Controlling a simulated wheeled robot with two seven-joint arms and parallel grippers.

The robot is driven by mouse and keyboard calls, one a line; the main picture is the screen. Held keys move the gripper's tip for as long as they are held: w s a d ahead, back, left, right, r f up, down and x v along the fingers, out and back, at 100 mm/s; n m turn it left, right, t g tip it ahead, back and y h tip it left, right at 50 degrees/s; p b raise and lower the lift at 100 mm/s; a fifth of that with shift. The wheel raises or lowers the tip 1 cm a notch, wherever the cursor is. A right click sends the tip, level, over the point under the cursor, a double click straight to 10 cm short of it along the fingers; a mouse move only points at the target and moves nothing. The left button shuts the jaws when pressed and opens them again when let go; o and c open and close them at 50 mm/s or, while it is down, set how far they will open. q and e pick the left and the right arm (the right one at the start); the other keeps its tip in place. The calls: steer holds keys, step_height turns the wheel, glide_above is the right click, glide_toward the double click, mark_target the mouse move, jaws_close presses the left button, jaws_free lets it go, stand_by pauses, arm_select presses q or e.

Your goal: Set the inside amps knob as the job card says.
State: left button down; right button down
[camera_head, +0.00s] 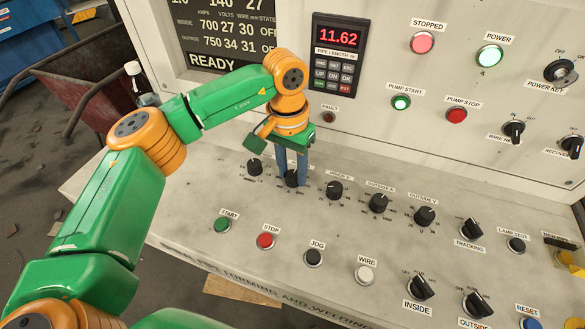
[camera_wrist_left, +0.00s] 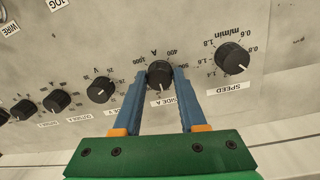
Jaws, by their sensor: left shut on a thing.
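The inside amps knob (camera_head: 291,178) is black and stands second from the left in the knob row on the sloping console. In the left wrist view the same knob (camera_wrist_left: 160,73) has an A scale with marks such as 400 and a partly hidden label ending in "SIDE A". My left gripper (camera_head: 292,181) points down over it, its two blue fingers on either side, shut on the knob. The pointer's exact setting is too small to read. A dark display (camera_head: 229,42) shows inside 700, 27, 30, OFF and outside 750, 34, 31, OFF. My right gripper is out of view.
The speed knob (camera_wrist_left: 232,61) stands beside the held knob, and a volts knob (camera_head: 335,190) is on the other side. Start (camera_head: 222,224) and stop (camera_head: 265,240) buttons sit in front.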

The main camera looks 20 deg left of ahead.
mark_target(290, 174)
arm_select(q)
steer(key=shift+s+f, duration=0.1)
steer(key=shift+f, duration=0.05)
steer(key=shift+c, duration=2.3)
jaws_free()
steer(key=shift+r, duration=0.45)
steer(key=r, duration=0.6)
steer(key=shift+a+r, duration=0.2)
